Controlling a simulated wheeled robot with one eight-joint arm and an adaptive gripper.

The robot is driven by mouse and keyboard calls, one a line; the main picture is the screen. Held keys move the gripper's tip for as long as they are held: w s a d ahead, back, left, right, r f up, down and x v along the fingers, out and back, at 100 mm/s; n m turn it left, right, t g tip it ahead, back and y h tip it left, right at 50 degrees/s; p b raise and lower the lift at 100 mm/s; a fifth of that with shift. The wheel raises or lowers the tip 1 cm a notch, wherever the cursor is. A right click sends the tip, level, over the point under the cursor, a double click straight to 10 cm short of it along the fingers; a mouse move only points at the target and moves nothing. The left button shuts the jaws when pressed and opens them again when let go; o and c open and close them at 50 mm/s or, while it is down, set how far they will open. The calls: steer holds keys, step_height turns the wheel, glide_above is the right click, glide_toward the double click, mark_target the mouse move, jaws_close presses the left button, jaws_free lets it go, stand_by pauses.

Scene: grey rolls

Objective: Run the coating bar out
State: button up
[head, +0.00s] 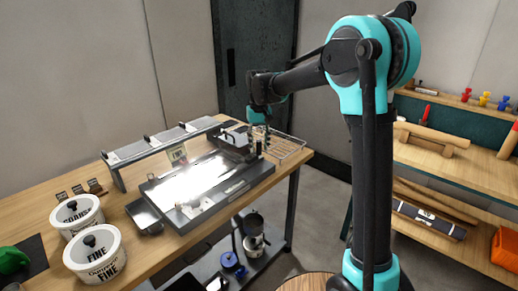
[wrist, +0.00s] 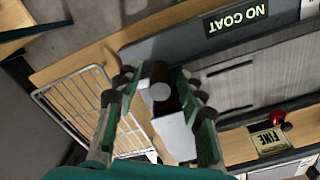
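The coating machine (head: 222,192) lies on the wooden bench, with a bright, glaring bed and a dark frame. A dark carriage (head: 232,146) sits across its far right end. My gripper (head: 257,140) is down at that end. In the wrist view my gripper (wrist: 158,88) has its green-padded fingers apart around a dark knob with a pale grey round end (wrist: 160,91). Slim gaps seem to show on both sides of the knob. A pale block (wrist: 175,136) is below it between the fingers. I cannot make out the coating bar itself.
A wire rack (head: 288,148) stands beside the machine near the bench's right end. A "NO COAT" label (wrist: 237,20) marks the machine's end. White pots, coarse (head: 77,215) and fine (head: 95,254), and a dark tray (head: 144,217) stand at the left.

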steer(key=shift+f, duration=0.85)
jaws_close()
